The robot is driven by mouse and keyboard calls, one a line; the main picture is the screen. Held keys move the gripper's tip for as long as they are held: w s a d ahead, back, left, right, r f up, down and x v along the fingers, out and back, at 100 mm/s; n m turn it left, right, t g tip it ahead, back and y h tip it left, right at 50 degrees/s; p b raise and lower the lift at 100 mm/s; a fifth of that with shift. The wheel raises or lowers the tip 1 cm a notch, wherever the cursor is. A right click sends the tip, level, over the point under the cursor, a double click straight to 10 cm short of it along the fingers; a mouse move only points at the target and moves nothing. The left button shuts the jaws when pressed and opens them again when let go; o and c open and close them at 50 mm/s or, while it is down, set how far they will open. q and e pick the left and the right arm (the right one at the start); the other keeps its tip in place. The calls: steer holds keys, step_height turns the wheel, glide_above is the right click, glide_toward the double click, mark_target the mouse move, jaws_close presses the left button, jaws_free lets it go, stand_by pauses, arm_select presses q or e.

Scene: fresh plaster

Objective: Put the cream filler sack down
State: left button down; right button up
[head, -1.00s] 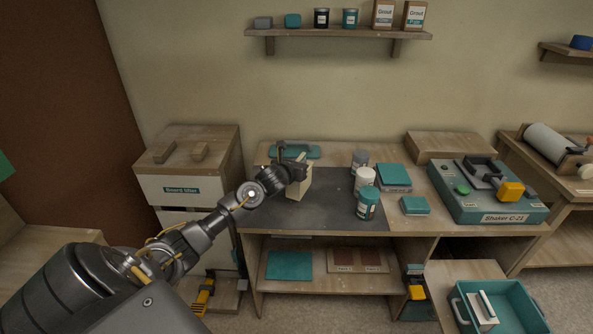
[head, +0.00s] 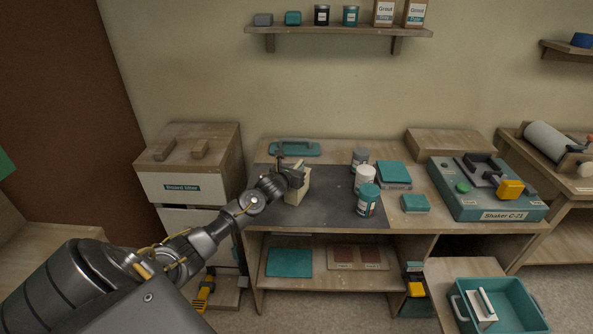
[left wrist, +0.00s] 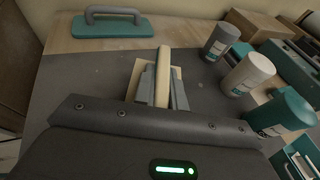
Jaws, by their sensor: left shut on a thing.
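The cream filler sack (head: 297,188) is upright between the fingers of my left gripper (head: 292,172), over the left part of the dark mat (head: 330,210) on the workbench. In the left wrist view the sack (left wrist: 162,78) shows as a narrow cream strip with a grey finger on each side. The gripper is shut on its upper part. The sack's bottom is at or very close to the mat; I cannot tell whether it touches. My right gripper is out of view.
A grey tin (head: 360,158), a white tin (head: 365,178) and a teal tin (head: 368,200) stand right of the sack. A teal float (head: 293,149) lies behind it. The mat is bare in front of the sack and between it and the tins.

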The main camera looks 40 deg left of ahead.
arm_select(q)
steer(key=c, duration=1.5)
jaws_free()
steer(key=shift+o, duration=0.2)
steer(key=shift+r, duration=0.2)
steer(key=shift+s, duration=0.25)
steer(key=v, duration=1.1)
steer(key=shift+s+r+b, duration=0.2)
steer(key=shift+s+b, duration=0.05)
steer(key=shift+b, duration=0.15)
steer(key=shift+d+f, duration=0.1)
steer(key=shift+d, duration=0.05)
